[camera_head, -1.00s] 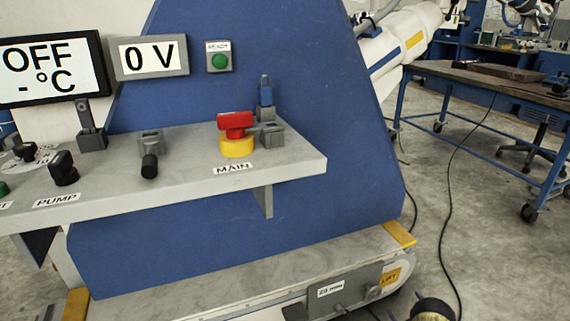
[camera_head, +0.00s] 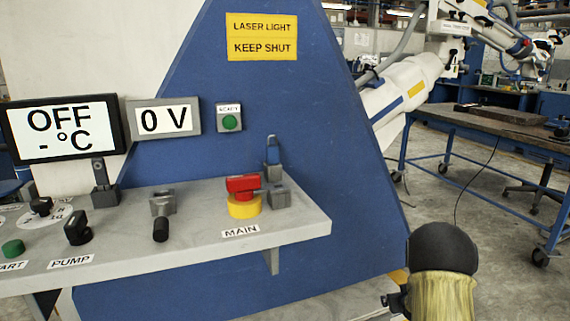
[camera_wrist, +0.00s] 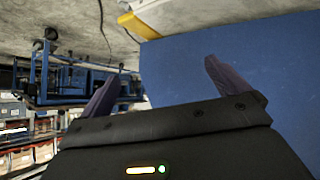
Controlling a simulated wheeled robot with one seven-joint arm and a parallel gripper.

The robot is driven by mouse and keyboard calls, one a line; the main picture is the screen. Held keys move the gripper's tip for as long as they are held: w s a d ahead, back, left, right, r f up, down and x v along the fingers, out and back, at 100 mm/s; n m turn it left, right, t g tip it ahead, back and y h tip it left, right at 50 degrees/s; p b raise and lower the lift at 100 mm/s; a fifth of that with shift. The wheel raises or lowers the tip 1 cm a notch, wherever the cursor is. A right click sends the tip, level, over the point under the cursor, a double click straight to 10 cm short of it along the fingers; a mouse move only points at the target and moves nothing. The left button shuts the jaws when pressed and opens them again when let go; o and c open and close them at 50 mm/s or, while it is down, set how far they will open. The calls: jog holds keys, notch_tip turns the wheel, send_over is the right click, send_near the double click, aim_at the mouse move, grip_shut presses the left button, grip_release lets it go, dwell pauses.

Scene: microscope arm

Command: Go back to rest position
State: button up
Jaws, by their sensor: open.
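My gripper (camera_wrist: 160,92) shows in the wrist view with its two dark purple fingers spread apart and nothing between them. Behind the fingers are the blue side of the machine and the grey floor. In the head view, a rounded dark and yellowish part of my arm (camera_head: 442,272) stands at the lower right, beside the blue machine panel (camera_head: 340,150). The fingers themselves cannot be made out in the head view.
A grey control shelf (camera_head: 190,245) juts from the machine, carrying a red and yellow MAIN switch (camera_head: 243,196), a black PUMP knob (camera_head: 77,228) and small levers. The displays read OFF (camera_head: 62,130) and 0 V (camera_head: 165,118). A blue-framed workbench (camera_head: 480,130) stands at the right, with open floor before it.

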jog(key=s+a+r+g+y+p, duration=0.1)
jog(key=s+a+r+g, duration=0.1)
jog(key=s+a+r, duration=0.6)
jog(key=s+a+r+g+y+p, duration=0.1)
jog(key=s+a+g, duration=0.35)
jog(key=s, duration=0.75)
jog(key=s+a+r+g+y+p, duration=0.1)
jog(key=s+a+r+p, duration=0.1)
jog(key=s+a+r, duration=0.5)
jog(key=w+p+v, duration=0.2)
jog(key=p+v, duration=1.5)
jog(key=p, duration=0.1)
jog(key=w+a+r+p+v, duration=0.1)
jog(key=w+p+v, duration=0.1)
jog(key=p+v, duration=1.6)
jog(key=shift+w+a+r+p, duration=0.3)
jog(key=shift+w+r+p, duration=0.05)
jog(key=shift+p, duration=0.4)
